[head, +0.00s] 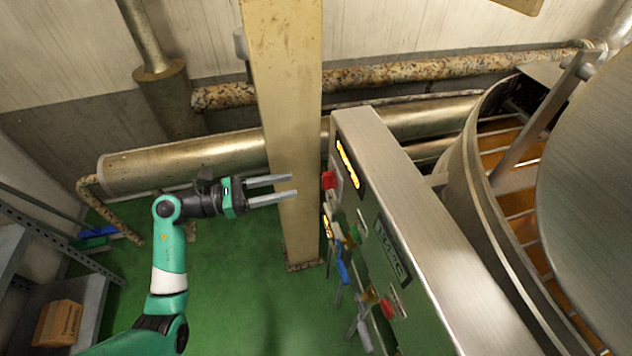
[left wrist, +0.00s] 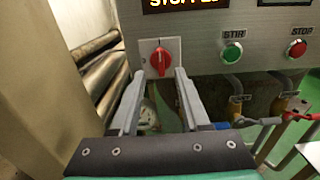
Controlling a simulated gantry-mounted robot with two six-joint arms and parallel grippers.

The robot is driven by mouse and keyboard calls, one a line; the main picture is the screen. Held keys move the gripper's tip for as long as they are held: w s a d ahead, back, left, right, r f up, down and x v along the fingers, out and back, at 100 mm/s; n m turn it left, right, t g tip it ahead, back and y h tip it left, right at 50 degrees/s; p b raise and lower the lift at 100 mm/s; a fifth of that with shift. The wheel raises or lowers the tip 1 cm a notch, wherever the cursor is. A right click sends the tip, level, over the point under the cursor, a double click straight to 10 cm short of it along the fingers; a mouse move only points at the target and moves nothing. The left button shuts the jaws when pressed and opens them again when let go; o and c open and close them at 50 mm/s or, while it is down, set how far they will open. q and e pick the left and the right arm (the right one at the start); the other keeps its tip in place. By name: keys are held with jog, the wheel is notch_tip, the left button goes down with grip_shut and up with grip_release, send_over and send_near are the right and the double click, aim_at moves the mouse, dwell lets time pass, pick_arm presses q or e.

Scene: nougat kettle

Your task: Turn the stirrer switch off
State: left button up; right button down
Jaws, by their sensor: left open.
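A red rotary switch (left wrist: 161,60) on a pale square plate sits at the left of the grey control panel in the left wrist view. Its handle looks roughly upright. In the head view the same red switch (head: 328,180) juts from the panel's left face. My left gripper (head: 294,186) is open and empty, pointing at the switch with a small gap between. In the left wrist view the open fingers (left wrist: 160,76) lie either side of the switch's lower part, in front of it. My right gripper is not in view.
A green STIR button (left wrist: 232,52) and red STOP button (left wrist: 297,48) are right of the switch, under a lit display (left wrist: 185,4) whose cut-off text looks like "STOPPED". Valves and coloured handles (head: 343,270) hang lower. A beige post (head: 290,90) stands behind my gripper; the kettle (head: 480,190) is right.

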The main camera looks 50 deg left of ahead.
aim_at(328, 181)
pick_arm(q)
jog(key=b+x, duration=0.1)
jog(key=x, duration=0.7)
jog(key=shift+b, duration=0.4)
jog(key=shift+s, duration=0.1)
grip_shut()
